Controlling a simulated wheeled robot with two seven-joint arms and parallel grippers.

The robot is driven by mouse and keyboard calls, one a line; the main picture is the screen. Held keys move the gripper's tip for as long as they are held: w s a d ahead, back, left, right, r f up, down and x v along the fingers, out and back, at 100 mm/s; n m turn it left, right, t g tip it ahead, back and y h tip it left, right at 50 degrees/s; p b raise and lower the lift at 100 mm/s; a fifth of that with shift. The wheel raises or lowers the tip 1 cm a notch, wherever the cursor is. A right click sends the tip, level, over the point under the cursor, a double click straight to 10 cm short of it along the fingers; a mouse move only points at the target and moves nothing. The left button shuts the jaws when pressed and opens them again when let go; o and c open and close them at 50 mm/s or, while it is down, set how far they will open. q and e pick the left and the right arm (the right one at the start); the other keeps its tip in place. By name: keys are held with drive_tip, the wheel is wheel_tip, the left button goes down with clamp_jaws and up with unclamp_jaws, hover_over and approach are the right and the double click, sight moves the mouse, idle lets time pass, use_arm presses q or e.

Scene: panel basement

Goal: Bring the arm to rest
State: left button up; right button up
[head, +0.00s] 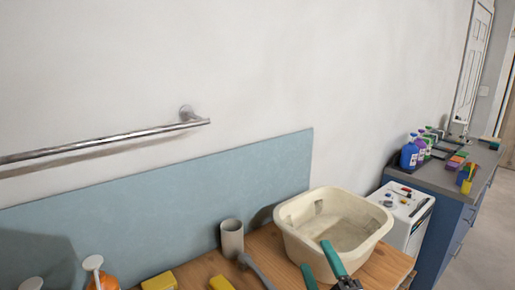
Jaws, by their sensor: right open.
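My right gripper (316,255) shows at the bottom, right of centre. Its two teal fingers are apart, and nothing shows between them. The fingers overlap the near side of a cream plastic basin (290,236) in the picture; I cannot tell whether they touch it. The basin stands on a wooden worktop (268,245), and no object shows inside it. The rest of the right arm is cut off by the lower edge. My left gripper is not in view.
A grey cup-like cylinder (232,240), yellow sponges (160,282) and an orange bottle (106,281) are on the worktop. A metal rail (100,143) juts from the wall. A white appliance (399,208) and a blue cabinet (435,225) with several bottles stand right.

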drive_tip(key=s+d+f+m+g+h, duration=0.35)
drive_tip(key=f+m, duration=0.25)
drive_tip(key=f, duration=0.2)
drive_tip(key=s+d+f+m+g+h, duration=0.3)
drive_tip(key=s+d+f+m+g, duration=0.15)
drive_tip(key=f, duration=0.35)
drive_tip(key=s+f+m+g+y, duration=0.1)
drive_tip(key=s+f+m+g, duration=0.2)
drive_tip(key=s+f+g, duration=0.35)
drive_tip(key=s+f+m+g+y, duration=0.1)
drive_tip(key=s+f+m+g, duration=0.2)
drive_tip(key=s, duration=0.7)
wheel_tip(320, 180, down, 25)
drive_tip(key=g, duration=0.1)
drive_tip(key=s+d+f, duration=0.1)
drive_tip(key=s+f, duration=0.7)
drive_tip(key=s+d+f+n+g, duration=0.1)
drive_tip(key=s+d+f, duration=0.1)
drive_tip(key=s+f, duration=0.6)
drive_tip(key=shift+s+d+f+h, duration=0.25)
drive_tip(key=shift+s+f+h, duration=0.1)
drive_tip(key=shift+f, duration=0.4)
drive_tip(key=shift+g, duration=0.25)
